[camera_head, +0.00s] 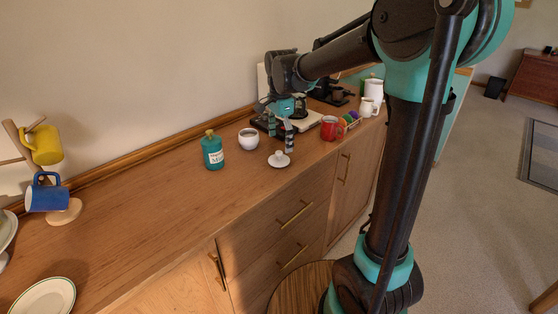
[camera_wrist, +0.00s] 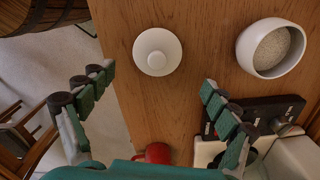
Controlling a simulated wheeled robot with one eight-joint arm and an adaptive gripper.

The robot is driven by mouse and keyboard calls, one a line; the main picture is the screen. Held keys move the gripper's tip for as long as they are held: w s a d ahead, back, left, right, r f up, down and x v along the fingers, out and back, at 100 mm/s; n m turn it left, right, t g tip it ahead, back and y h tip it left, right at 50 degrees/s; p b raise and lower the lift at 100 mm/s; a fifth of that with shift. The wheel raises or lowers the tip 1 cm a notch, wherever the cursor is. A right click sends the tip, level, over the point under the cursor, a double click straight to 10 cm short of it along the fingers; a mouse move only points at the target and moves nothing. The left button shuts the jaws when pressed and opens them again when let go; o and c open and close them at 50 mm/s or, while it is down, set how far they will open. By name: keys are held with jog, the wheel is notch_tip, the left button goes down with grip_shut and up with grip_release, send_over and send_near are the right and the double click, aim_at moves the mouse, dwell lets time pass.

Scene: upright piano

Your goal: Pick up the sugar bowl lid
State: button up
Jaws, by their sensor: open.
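The sugar bowl lid (camera_head: 278,158) is a small white disc with a round knob. It lies on the wooden counter near the front edge, and it also shows at the top middle of the wrist view (camera_wrist: 157,52). The white sugar bowl (camera_head: 248,138) stands open just behind it; sugar shows inside it in the wrist view (camera_wrist: 270,48). My gripper (camera_head: 280,128) is above the counter, to the right of the lid in the head view. In the wrist view my gripper (camera_wrist: 158,82) is open and empty, its fingers spread, with the lid apart from them, beyond the fingertips.
A teal bottle (camera_head: 212,150) stands left of the bowl. A red mug (camera_head: 331,128) and a coffee machine (camera_head: 334,90) stand to the right. Blue (camera_head: 46,192) and yellow (camera_head: 41,145) mugs hang on a stand at the left. The counter (camera_head: 150,210) between is clear.

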aim_at(279, 152)
jog(key=shift+s+a+f, duration=0.1)
jog(key=shift+s+f, duration=0.05)
jog(key=shift+f, duration=0.75)
jog(key=shift+s+a+f, duration=0.1)
jog(key=shift+s+f, duration=0.1)
jog(key=shift+f, duration=0.7)
jog(key=shift+s+a+f, duration=0.1)
jog(key=shift+s+f, duration=0.05)
jog(key=shift+f, duration=0.75)
jog(key=c, duration=1.3)
